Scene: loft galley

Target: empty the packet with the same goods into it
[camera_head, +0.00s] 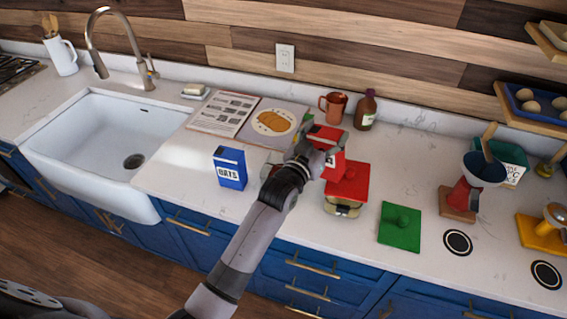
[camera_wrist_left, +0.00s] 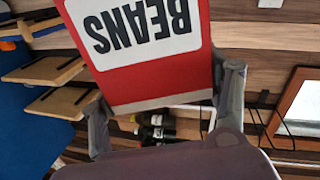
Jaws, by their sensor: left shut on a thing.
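My left gripper (camera_head: 318,150) is shut on a red packet (camera_head: 331,166), held above the counter. In the left wrist view the packet (camera_wrist_left: 150,75) shows a white label reading BEANS, upside down in the picture. A glass jar (camera_head: 342,210) with a square red lid (camera_head: 348,182) on top stands just below and right of the packet. A green square lid (camera_head: 400,226) with a knob lies to the right. A blue OATS packet (camera_head: 230,169) stands upright left of my arm. Part of another object behind my wrist is mostly hidden. My right gripper is not in view.
An open book (camera_head: 226,113), a copper mug (camera_head: 334,106) and a brown bottle (camera_head: 365,110) are at the back. The white sink (camera_head: 95,145) is left. A red-and-blue scale-like item (camera_head: 466,196) and black-ringed discs (camera_head: 457,242) are right. The front counter is partly clear.

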